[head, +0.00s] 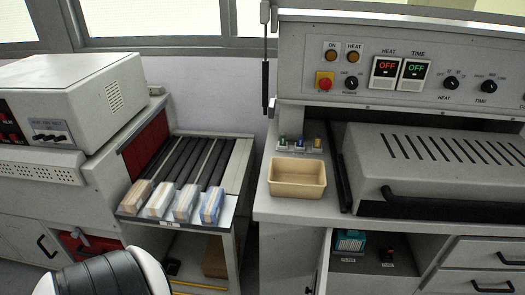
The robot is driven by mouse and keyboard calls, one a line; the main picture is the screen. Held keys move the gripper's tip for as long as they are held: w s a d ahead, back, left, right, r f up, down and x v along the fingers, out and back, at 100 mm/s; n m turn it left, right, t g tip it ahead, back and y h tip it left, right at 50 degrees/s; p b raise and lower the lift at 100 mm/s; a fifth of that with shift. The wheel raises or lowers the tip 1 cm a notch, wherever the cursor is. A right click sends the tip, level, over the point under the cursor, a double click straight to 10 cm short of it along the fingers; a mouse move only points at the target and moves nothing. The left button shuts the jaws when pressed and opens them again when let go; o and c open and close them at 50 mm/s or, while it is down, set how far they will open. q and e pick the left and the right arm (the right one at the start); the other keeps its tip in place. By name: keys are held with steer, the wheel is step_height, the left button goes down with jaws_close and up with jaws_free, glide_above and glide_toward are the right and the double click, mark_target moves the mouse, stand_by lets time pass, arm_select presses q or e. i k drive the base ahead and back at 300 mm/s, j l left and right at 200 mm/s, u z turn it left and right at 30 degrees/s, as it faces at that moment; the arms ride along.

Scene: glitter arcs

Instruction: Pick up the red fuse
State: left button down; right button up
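A small dark red item (388,257), likely the red fuse, stands inside the open, shadowed compartment (372,268) under the right-hand machine. It is too small and dark to make out its shape well. It stands to the right of a teal box (350,242) with pale items showing in it. Three small fuse-like pieces, one green (283,142), one blue (299,144) and one yellow (317,143), sit in a row on the counter below the control panel. Neither of my grippers is in view.
A tan tray (297,180) stands empty on the counter. A grey vented cover (440,160) with a black handle is to its right. Closed drawers (480,255) flank the compartment. Several wrapped stacks (185,203) lie at the end of the roller conveyor (190,160) at left.

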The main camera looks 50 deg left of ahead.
mark_target(388, 252)
steer(key=j+u, duration=0.35)
steer(key=j, duration=0.3)
steer(key=i+j+z, duration=0.5)
steer(key=i+l, duration=0.05)
